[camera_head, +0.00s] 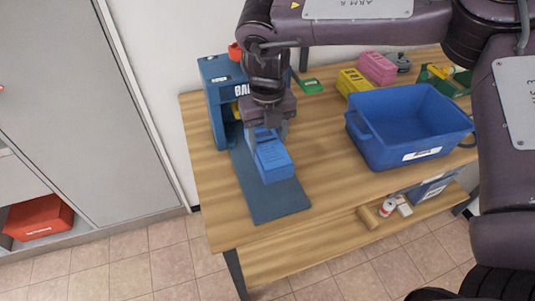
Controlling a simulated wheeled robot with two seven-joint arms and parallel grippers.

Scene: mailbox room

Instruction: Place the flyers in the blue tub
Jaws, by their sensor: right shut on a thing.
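The blue tub (400,153) stands open on the right part of the wooden table, with a white label on its front; it looks empty. My right gripper (267,134) points down at the left part of the table, left of the tub. It is shut on a blue block-like item (274,161) with a small pale label. The item is over the dark blue mat (268,203); I cannot tell whether it touches the mat. No item can be clearly read as flyers. My left gripper is not in view.
A blue stand (216,98) rises behind the mat. Pink (377,67) and yellow (354,83) items and a small green one (311,86) lie at the back. The wooden table (325,150) is clear between mat and tub. A red bin (38,217) sits in the cabinet at left.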

